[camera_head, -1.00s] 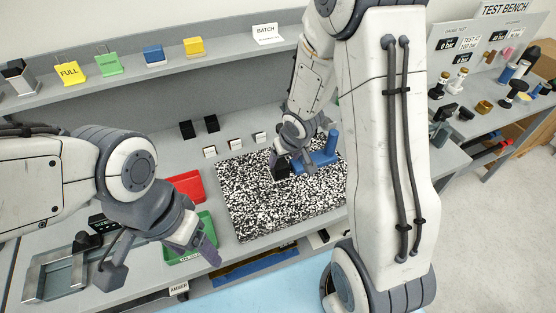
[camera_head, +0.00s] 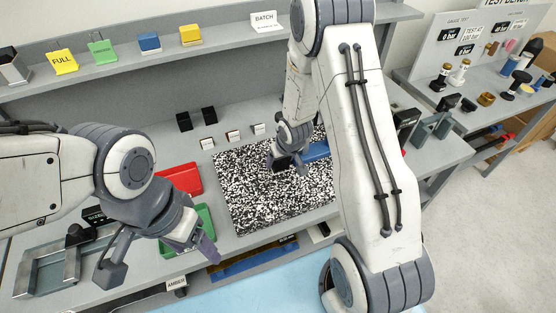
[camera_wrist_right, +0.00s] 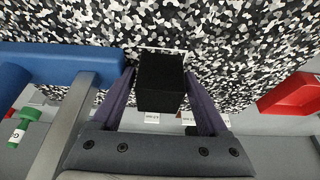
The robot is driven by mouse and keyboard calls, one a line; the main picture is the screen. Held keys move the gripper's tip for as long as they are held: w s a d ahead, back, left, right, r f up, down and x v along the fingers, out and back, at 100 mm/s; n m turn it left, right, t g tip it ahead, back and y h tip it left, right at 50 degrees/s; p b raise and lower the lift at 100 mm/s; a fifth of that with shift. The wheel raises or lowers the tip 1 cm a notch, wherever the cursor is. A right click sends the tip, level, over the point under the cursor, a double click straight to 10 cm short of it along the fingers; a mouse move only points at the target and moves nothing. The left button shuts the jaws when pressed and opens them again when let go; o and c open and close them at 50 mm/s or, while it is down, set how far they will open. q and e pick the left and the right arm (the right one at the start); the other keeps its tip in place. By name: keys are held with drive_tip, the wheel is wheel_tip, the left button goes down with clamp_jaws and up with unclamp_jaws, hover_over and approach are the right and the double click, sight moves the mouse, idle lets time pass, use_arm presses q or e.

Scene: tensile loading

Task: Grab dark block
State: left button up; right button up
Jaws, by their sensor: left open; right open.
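A dark block (camera_wrist_right: 160,82) stands on the black-and-white speckled mat (camera_wrist_right: 232,40), between the two fingers of my right gripper (camera_wrist_right: 160,92) in the right wrist view. The fingers are open, one on each side of the block; I cannot tell whether they touch it. In the head view my right gripper (camera_head: 284,160) is low over the mat, and its fingers and arm partly hide the block. My left gripper (camera_head: 158,262) is open and empty at the front left, near the green tray (camera_head: 203,220).
A blue fixture (camera_wrist_right: 65,62) lies close beside the right gripper. Two more dark blocks (camera_head: 184,121) (camera_head: 209,114) stand behind small white labels. A red tray (camera_head: 182,178) is left of the mat. A shelf (camera_head: 120,70) with coloured blocks runs along the back.

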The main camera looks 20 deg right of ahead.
clamp_jaws()
drive_tip(key=shift+r, duration=0.25)
